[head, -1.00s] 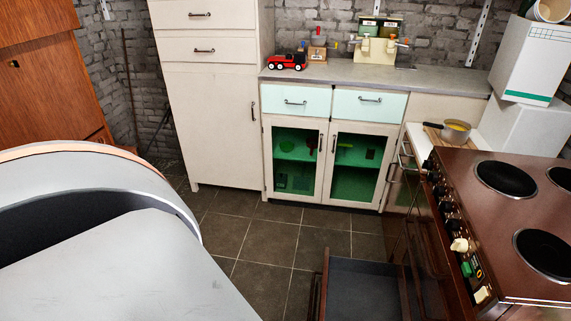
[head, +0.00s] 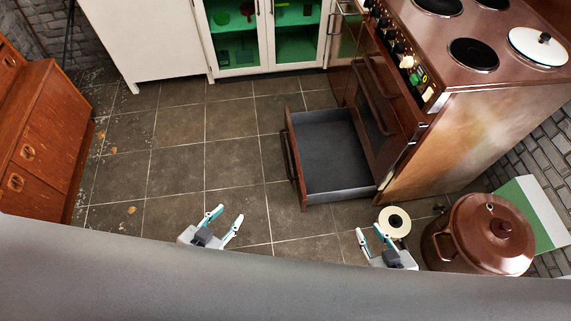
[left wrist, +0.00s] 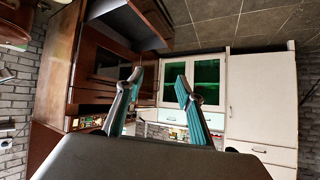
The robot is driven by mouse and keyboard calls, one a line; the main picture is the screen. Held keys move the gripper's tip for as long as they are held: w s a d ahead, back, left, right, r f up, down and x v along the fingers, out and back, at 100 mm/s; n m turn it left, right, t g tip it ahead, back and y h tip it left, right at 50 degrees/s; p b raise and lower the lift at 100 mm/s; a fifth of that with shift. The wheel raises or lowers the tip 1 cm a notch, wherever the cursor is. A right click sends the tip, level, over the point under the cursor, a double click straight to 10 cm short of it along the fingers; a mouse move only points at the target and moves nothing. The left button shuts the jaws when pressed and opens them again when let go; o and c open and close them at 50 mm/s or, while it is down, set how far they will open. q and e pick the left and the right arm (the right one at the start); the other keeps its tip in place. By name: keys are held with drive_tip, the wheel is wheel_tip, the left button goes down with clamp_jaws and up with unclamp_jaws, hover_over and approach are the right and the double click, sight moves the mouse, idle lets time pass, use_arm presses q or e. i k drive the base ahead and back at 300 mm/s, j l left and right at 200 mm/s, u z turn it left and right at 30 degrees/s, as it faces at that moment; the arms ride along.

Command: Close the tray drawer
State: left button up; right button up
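The tray drawer (head: 335,152) is pulled out from the bottom of the brown stove (head: 450,90), low over the floor. It is a dark grey tray with a brown front (head: 293,160) that faces left in the head view. It looks empty. In the left wrist view the drawer (left wrist: 128,22) is at the top, upside down. My left gripper (head: 226,218) is open and empty, left of and nearer than the drawer front. My right gripper (head: 370,236) is open and empty, below the drawer in the picture, beside a cream roll. Neither gripper touches the drawer.
A copper-coloured pot (head: 485,232) with a lid and the cream roll (head: 394,222) stand right of my right gripper. Pale cabinets (head: 265,30) line the back. A wooden cabinet (head: 38,135) is at the left. The tiled floor (head: 185,150) left of the drawer is clear.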

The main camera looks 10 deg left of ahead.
sight(328, 158)
drive_tip(key=k+j, duration=0.3)
drive_tip(key=i+j+z, duration=0.1)
drive_tip(key=i, duration=0.25)
drive_tip(key=i+j+z, duration=0.1)
drive_tip(key=i+j, duration=0.2)
drive_tip(key=i+l, duration=0.15)
drive_tip(key=i, duration=0.5)
drive_tip(key=l+z, duration=0.05)
